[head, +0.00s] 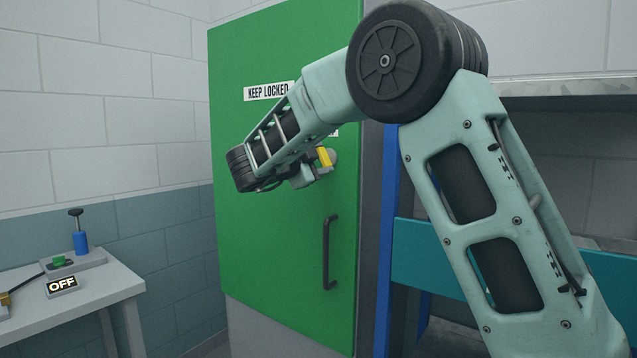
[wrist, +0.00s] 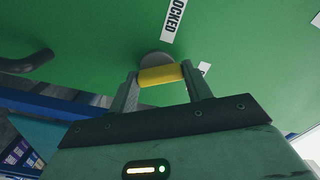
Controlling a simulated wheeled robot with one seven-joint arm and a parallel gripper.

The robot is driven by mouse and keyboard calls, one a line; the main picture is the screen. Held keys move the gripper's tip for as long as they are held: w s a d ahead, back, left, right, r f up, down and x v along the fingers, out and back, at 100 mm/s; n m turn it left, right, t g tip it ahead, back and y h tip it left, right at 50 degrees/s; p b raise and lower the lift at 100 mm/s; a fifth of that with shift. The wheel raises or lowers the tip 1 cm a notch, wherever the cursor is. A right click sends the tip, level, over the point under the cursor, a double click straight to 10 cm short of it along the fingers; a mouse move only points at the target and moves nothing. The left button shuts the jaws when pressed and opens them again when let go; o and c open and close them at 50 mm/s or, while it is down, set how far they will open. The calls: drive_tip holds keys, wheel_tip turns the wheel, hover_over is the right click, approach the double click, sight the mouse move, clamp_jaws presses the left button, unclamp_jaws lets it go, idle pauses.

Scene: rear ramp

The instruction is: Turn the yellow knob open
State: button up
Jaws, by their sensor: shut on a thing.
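The yellow knob (head: 324,157) sits on a round grey base on the green door (head: 270,230), below the "KEEP LOCKED" label. My gripper (head: 310,170) is at the knob, partly hidden behind my arm in the head view. In the wrist view, the gripper's two fingers (wrist: 160,82) stand on either side of the yellow knob (wrist: 160,75) and are shut on it. The knob's bar lies nearly level across that view, between the fingertips.
A dark door handle (head: 329,252) is below the knob. A label (head: 268,91) is above it. At left, a white table (head: 115,285) carries a blue-bodied plunger device (head: 80,240) and an "OFF" sign (head: 62,285). Blue and teal shelving (head: 440,248) stands at right.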

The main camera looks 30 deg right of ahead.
drive_tip(key=m+b, duration=0.1)
drive_tip(key=b, duration=0.1)
drive_tip(key=m+b, duration=0.2)
drive_tip(key=b, duration=0.1)
drive_tip(key=shift+f+m, duration=0.3)
drive_tip(key=m+b, duration=0.2)
drive_tip(key=b, duration=0.1)
drive_tip(key=shift+s+r, duration=0.1)
drive_tip(key=shift+r, duration=0.1)
drive_tip(key=shift+r+m, duration=0.1)
drive_tip(key=shift+m, duration=0.2)
drive_tip(key=o, duration=1)
drive_tip(key=b+v, duration=0.2)
drive_tip(key=v, duration=1.5)
drive_tip(key=shift+a+r+b, duration=0.1)
drive_tip(key=shift+a+b, duration=0.05)
drive_tip(key=shift+b, duration=0.2)
